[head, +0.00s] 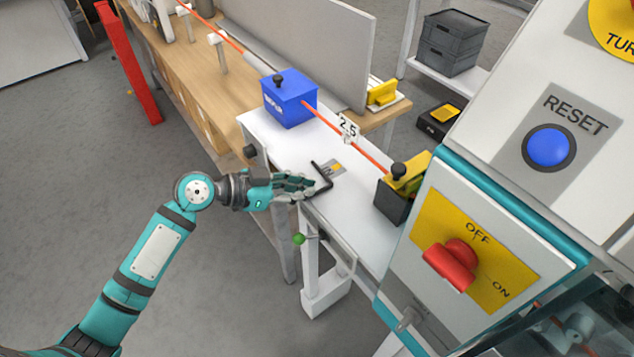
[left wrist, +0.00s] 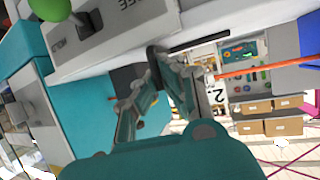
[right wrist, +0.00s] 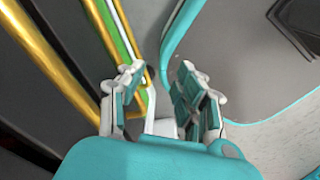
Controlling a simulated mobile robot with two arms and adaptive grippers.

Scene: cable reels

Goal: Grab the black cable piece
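A thin black bent piece (head: 321,178) lies at the near edge of the white bench, beside a small grey and yellow plate. It is the only slim black piece I make out, and I cannot tell whether it is cable or a handle. My left gripper (head: 307,187) is right at its near end. In the left wrist view the black piece (left wrist: 200,42) runs past the fingertips of my left gripper (left wrist: 156,62). These fingertips are close together around its dark end; whether they grip it is unclear. My right gripper (right wrist: 160,72) is open and holds nothing, away from the bench.
A red cable (head: 350,145) runs over the bench (head: 290,152) through a blue box (head: 290,98) to a black and yellow clamp (head: 400,188). A control cabinet (head: 480,250) with a red switch stands close on the right. Open floor lies left.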

